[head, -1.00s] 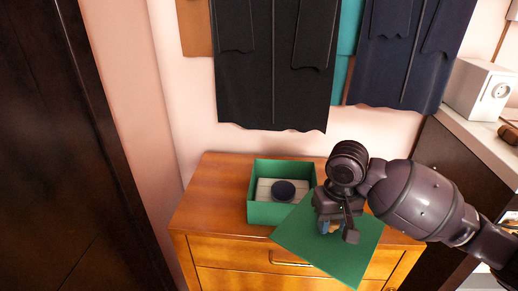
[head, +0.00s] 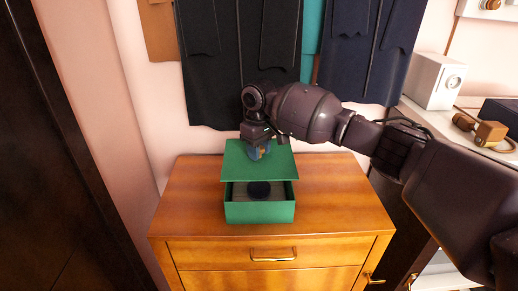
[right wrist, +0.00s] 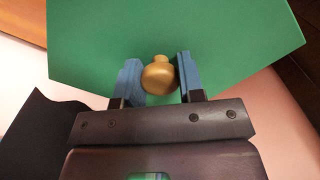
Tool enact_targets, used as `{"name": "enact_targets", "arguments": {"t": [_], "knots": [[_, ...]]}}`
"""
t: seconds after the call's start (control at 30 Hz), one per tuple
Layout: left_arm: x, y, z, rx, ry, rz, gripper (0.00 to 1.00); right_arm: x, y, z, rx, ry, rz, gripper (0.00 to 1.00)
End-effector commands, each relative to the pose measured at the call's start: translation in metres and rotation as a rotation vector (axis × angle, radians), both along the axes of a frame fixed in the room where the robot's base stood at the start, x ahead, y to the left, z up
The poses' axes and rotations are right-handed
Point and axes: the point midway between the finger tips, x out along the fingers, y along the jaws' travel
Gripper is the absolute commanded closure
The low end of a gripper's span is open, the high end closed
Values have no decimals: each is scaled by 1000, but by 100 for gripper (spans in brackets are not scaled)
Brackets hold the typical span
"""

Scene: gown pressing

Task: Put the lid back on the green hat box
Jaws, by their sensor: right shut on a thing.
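The green hat box (head: 260,212) stands open at the front on the wooden chest, with a dark round thing (head: 259,189) inside on a pale lining. The square green lid (head: 240,166) is held above the box, covering its back part from view; a gap shows between lid and front rim. My right gripper (head: 260,151) is over the lid. In the right wrist view its blue fingers are on either side of the lid's round brass knob (right wrist: 160,75), and the green lid (right wrist: 100,45) spreads behind it. My left gripper is not in view.
The wooden chest (head: 340,205) has free top on both sides of the box. Dark gowns (head: 240,60) hang on the wall behind, close to my right gripper. A side counter with a white device (head: 434,79) is at right.

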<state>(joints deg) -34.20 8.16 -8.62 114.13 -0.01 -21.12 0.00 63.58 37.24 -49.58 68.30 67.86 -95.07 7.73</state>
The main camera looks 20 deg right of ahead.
Motion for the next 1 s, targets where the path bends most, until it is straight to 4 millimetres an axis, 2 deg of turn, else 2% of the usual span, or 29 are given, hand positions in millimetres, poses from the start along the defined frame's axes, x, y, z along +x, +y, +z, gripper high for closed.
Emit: {"name": "enact_targets", "arguments": {"t": [0.37,0.6,1.0], "knots": [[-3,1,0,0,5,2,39,0,0,1,0,0,1,88],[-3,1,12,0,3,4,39,-1,0,3,0,0,0,88],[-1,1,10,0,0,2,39,-1,0,-33,1,3,-1,88]]}}
